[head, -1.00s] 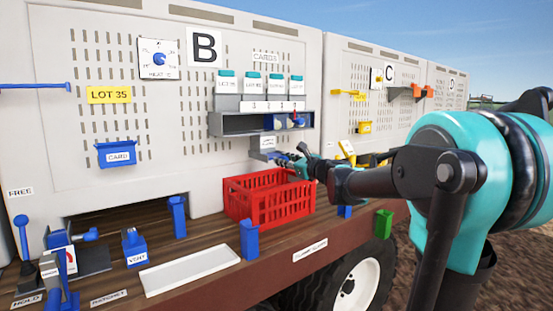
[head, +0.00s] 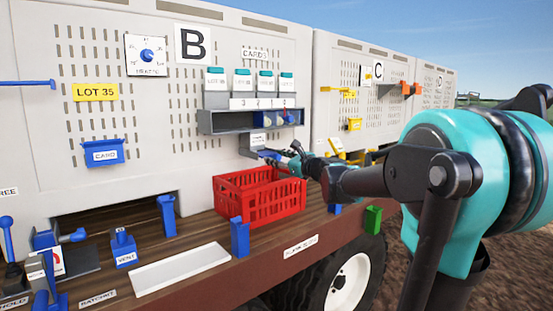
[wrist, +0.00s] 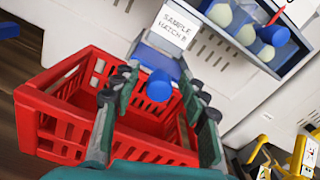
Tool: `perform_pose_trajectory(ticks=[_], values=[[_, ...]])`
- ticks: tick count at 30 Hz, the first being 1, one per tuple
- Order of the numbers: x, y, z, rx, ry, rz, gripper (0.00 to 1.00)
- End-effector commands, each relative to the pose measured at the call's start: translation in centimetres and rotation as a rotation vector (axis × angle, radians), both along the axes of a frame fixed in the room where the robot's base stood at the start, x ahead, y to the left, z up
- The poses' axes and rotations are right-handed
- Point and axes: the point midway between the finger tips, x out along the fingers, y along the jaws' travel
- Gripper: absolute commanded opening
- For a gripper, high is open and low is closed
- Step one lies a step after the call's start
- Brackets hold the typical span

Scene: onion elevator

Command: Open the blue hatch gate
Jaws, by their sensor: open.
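The sample hatch (head: 257,142) sits on the white wall of section B, above the red crate. In the wrist view its white label (wrist: 175,27) reads "SAMPLE HATCH B", and a blue gate plate (wrist: 158,54) shows below it. A round blue knob (wrist: 158,85) sticks out toward the camera. My gripper (wrist: 160,76) is open, with one finger on each side of the knob; I cannot tell whether they touch it. In the head view my gripper (head: 292,160) is small and close to the hatch, partly hiding it.
The red crate (head: 228,203) stands on the wooden deck below the hatch, close under my gripper. A grey shelf (head: 225,124) with rounded items is above. Yellow parts (wrist: 302,158) are at the right. Blue posts (head: 240,238) and a white tray (head: 180,270) are on the deck.

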Motion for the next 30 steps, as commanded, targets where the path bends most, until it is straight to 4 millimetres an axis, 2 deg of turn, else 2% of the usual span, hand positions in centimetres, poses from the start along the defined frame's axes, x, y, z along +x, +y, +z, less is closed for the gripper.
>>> perform_pose_trajectory(ticks=[5,12,18,23,30], values=[[-1.8,-1.4,0.0,0.0,0.0,-0.003,0.44],[-5.9,-4.4,0.0,0.0,0.0,-0.004,0.44],[-8.4,-6.2,0.0,0.0,0.0,-0.003,0.44],[-9.3,-6.8,0.0,0.0,0.0,-0.001,0.44],[-9.5,-6.9,0.0,0.0,0.0,0.0,0.44]])
